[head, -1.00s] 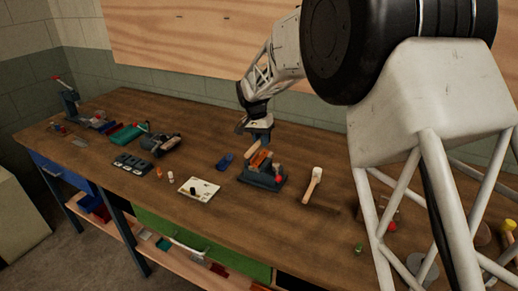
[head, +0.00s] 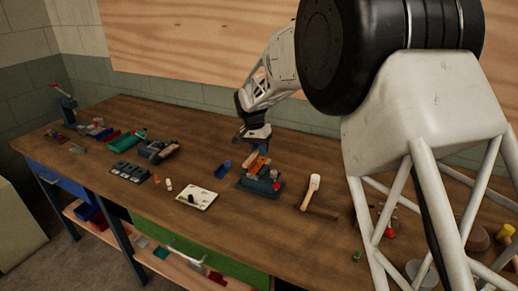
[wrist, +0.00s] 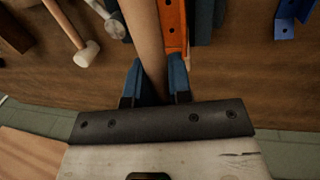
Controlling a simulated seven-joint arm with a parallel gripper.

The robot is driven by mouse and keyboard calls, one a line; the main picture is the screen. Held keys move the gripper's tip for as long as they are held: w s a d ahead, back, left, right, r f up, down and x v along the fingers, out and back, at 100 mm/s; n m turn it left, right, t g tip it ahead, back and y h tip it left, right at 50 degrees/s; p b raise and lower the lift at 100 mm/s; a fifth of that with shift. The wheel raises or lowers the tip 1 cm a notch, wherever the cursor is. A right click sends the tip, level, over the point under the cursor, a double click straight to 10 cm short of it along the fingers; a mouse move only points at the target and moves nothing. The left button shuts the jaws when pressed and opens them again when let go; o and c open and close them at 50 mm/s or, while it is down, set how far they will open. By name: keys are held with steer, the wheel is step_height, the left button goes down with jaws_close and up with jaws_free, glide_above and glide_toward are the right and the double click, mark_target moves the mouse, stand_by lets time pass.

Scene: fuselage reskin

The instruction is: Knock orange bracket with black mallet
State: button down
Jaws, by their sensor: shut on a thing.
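My gripper (wrist: 157,85) is shut on a pale wooden handle (wrist: 143,35), which I take to be the black mallet's; its head is out of the wrist view. In the head view my gripper (head: 260,147) hangs just above a dark fixture (head: 258,186) and hides most of the tool. The orange bracket (wrist: 173,22) lies directly beside the held handle, on its right in the wrist view. In the head view the orange bracket (head: 256,166) sits on top of the fixture. I cannot tell whether the mallet touches it.
A pale-headed mallet (head: 312,190) lies right of the fixture and also shows in the wrist view (wrist: 82,50). A blue bracket (head: 223,166) lies left of the fixture. A white board (head: 198,199) and a dark tray (head: 130,171) lie further left. The front bench strip is clear.

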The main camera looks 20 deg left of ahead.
steer(key=shift+f, duration=1.8)
steer(key=shift+r, duration=2.9)
step_height(320, 180, up, 5)
glide_above(259, 166)
steer(key=shift+s, duration=0.15)
steer(key=shift+d, duration=0.1)
